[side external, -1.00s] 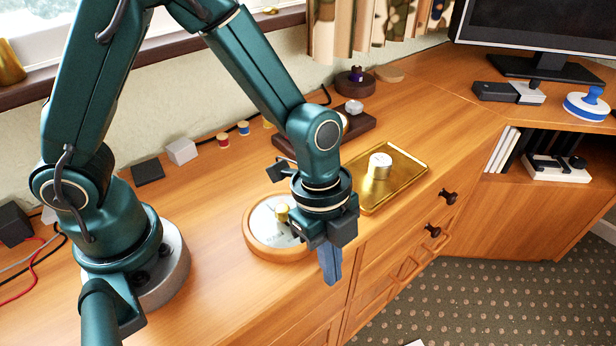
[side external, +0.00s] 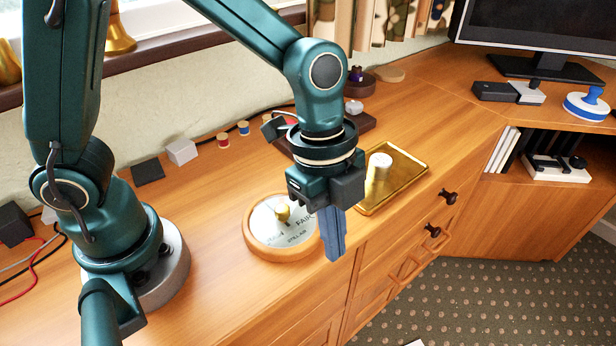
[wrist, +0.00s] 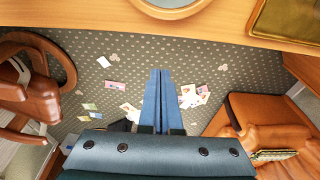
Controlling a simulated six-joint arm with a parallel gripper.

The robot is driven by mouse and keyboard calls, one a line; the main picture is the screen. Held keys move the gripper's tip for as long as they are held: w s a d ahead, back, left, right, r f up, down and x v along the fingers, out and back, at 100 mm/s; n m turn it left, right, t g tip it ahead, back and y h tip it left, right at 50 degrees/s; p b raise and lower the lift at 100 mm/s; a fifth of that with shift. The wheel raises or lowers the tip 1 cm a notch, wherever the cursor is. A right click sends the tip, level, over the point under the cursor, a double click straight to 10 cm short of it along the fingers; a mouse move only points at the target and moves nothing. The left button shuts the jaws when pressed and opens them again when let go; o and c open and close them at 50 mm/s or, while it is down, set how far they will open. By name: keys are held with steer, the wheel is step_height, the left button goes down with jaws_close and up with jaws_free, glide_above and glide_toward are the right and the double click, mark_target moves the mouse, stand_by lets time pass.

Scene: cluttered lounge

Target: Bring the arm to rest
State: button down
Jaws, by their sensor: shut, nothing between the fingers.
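My gripper (side external: 335,234) points downward with its blue fingers together and nothing between them. In the side view it is in front of the round wooden dial (side external: 262,252) and hides part of its right side. In the wrist view my gripper (wrist: 161,75) is seen over the patterned carpet, beyond the front edge of the wooden desk top (wrist: 240,33). The dial's lower rim (wrist: 170,13) shows at the top of the wrist view. My arm is raised and bent at the elbow.
Drawer knobs (side external: 448,197) stick out from the desk front. Several cards (wrist: 115,86) lie on the carpet, between a wooden chair (wrist: 32,90) and a leather armchair (wrist: 265,115).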

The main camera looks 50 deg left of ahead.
steer(key=a+r+n+t, duration=0.5)
steer(key=a+r+n, duration=0.1)
steer(key=a+r, duration=0.35)
steer(key=s+a+n+y, duration=0.2)
steer(key=s+a+n, duration=0.3)
steer(key=n, duration=0.7)
steer(key=shift+s+t, duration=0.3)
steer(key=shift+s, duration=0.25)
steer(key=shift+f, duration=0.1)
